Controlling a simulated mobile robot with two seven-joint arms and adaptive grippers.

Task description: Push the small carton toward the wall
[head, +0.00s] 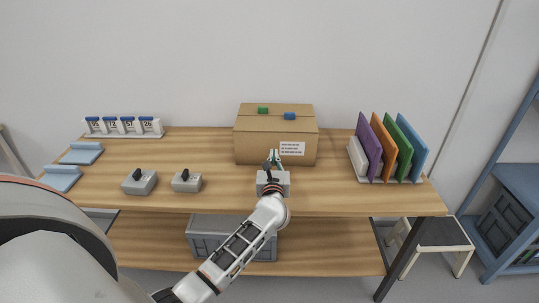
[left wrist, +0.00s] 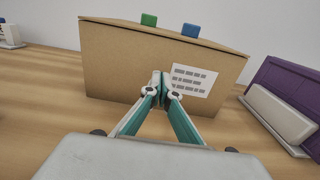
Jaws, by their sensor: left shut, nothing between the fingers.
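The small carton (head: 252,150) is a closed brown cardboard box near the back of the wooden table, with a white printed label on its front face. It also fills the upper middle of the left wrist view (left wrist: 120,65). The pale wall (head: 200,60) rises behind it. My left gripper (head: 274,157) is shut and empty, its teal fingers pointing at the carton's front. In the left wrist view the fingertips (left wrist: 161,88) overlap the front face just left of the label. I cannot tell if they touch it. My right gripper is not in view.
A green block (head: 263,110) and a blue block (head: 290,115) lie on the carton. Colored panels stand in a white rack (head: 355,160) to the right. Two grey blocks with black handles (head: 139,183) (head: 187,182) are to the left. Table (head: 220,150) beside the carton is clear.

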